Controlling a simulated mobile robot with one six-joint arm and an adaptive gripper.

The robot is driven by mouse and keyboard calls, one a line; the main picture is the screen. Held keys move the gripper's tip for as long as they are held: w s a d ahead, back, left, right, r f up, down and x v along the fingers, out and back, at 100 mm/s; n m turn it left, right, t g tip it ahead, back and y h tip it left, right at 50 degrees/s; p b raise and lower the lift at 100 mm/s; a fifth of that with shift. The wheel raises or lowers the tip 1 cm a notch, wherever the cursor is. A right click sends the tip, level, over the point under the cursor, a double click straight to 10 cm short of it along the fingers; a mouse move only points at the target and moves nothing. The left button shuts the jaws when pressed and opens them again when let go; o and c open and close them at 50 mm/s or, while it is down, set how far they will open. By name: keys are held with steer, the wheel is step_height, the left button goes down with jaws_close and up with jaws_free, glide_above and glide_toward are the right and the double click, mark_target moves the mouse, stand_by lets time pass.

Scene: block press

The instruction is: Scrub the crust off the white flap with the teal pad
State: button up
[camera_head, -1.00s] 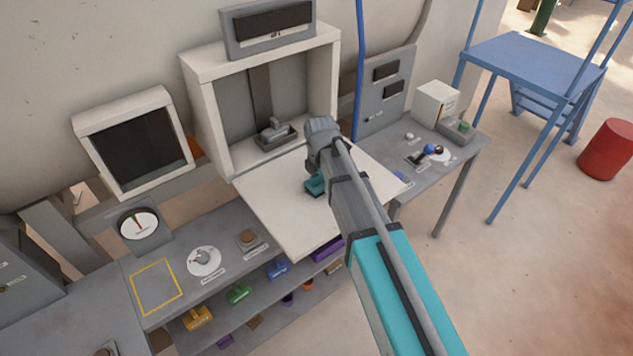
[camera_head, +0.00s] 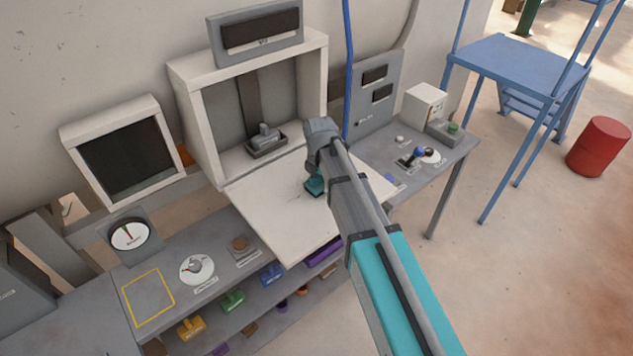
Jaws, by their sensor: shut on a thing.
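The white flap (camera_head: 265,205) is folded down like a shelf in front of the white cabinet. The teal pad (camera_head: 315,184) is at the flap's surface, right of its middle, partly covered by my arm. Whether it touches the flap is hard to tell. My gripper (camera_head: 319,172) is shut on the pad, with its fingers mostly hidden behind my wrist. A small dark mark (camera_head: 308,196), perhaps crust, shows on the flap just left of and below the pad. The rest of the visible flap looks clean; the part under my arm is hidden.
The open cabinet (camera_head: 196,120) holds a grey block in a tray (camera_head: 266,142). A blue pole (camera_head: 348,75) rises right of it. The right bench carries a joystick (camera_head: 418,154) and a green button (camera_head: 453,127). Colored handled blocks (camera_head: 232,300) sit on the shelf below.

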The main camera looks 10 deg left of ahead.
steer(key=shift+w+d+f, duration=0.1)
steer(key=shift+w+d, duration=0.85)
steer(key=shift+w, duration=0.15)
steer(key=shift+w+d, duration=0.1)
steer(key=shift+w+d, duration=0.95)
steer(key=shift+w, duration=0.25)
steer(key=shift+w+a, duration=0.5)
steer(key=shift+a, duration=0.1)
steer(key=shift+s, duration=0.1)
